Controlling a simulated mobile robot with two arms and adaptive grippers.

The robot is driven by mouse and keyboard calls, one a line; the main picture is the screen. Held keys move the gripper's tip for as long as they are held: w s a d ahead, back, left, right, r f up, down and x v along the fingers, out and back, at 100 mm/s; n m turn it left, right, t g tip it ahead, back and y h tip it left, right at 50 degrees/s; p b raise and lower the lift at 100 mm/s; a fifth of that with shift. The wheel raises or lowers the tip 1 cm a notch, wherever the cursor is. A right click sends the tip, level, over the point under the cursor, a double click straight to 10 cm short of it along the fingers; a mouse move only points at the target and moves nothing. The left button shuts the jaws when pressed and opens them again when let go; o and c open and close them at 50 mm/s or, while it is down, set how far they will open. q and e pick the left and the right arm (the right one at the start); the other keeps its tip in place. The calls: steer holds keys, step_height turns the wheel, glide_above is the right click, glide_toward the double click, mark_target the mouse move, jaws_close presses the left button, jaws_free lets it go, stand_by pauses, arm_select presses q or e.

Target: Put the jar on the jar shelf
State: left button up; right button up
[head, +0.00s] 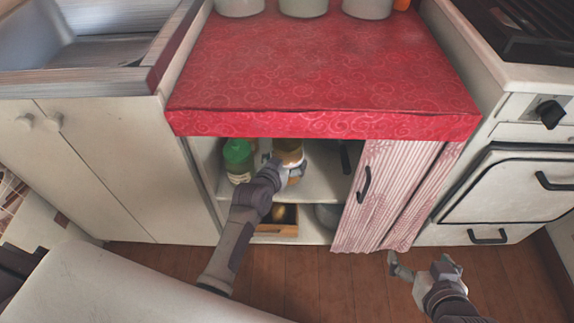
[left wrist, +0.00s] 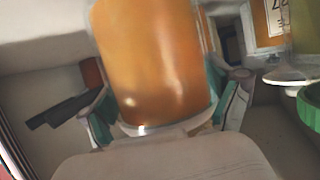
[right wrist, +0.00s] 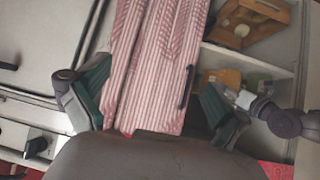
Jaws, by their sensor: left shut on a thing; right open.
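The jar (head: 289,148), filled with something orange-brown, is inside the open cupboard under the red counter. It fills the middle of the left wrist view (left wrist: 150,60). My left gripper (head: 284,168) is shut on it, a teal pad on either side. The jar is above the cupboard's upper shelf (head: 322,182); I cannot tell whether its base touches. A green-capped bottle (head: 238,160) stands on this shelf to the left. My right gripper (head: 422,272) is open and empty, low in front of the striped curtain.
The striped curtain (head: 385,195) with a dark handle covers the cupboard's right part. Below the shelf are a wooden crate (head: 270,229) and a grey pot (head: 327,215). Another orange labelled container (left wrist: 265,22) is close by the jar. White pots (head: 303,5) stand on the red counter (head: 320,60).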

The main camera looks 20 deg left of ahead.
arm_select(q)
steer(key=shift+w+f+b, duration=0.1)
steer(key=shift+f+b, duration=0.55)
steer(key=shift+b, duration=0.1)
arm_select(e)
steer(key=w+a+r+t+y, duration=0.1)
steer(key=w+a+r+t, duration=0.1)
steer(key=w+r+t, duration=0.3)
steer(key=shift+a+r+y, duration=0.15)
steer(key=shift+r+y, duration=0.15)
steer(key=shift+r, duration=0.5)
arm_select(q)
steer(key=shift+f, duration=0.15)
steer(key=o, duration=1.5)
steer(key=shift+f, duration=0.1)
steer(key=shift+o, duration=0.2)
arm_select(e)
steer(key=shift+r, duration=0.1)
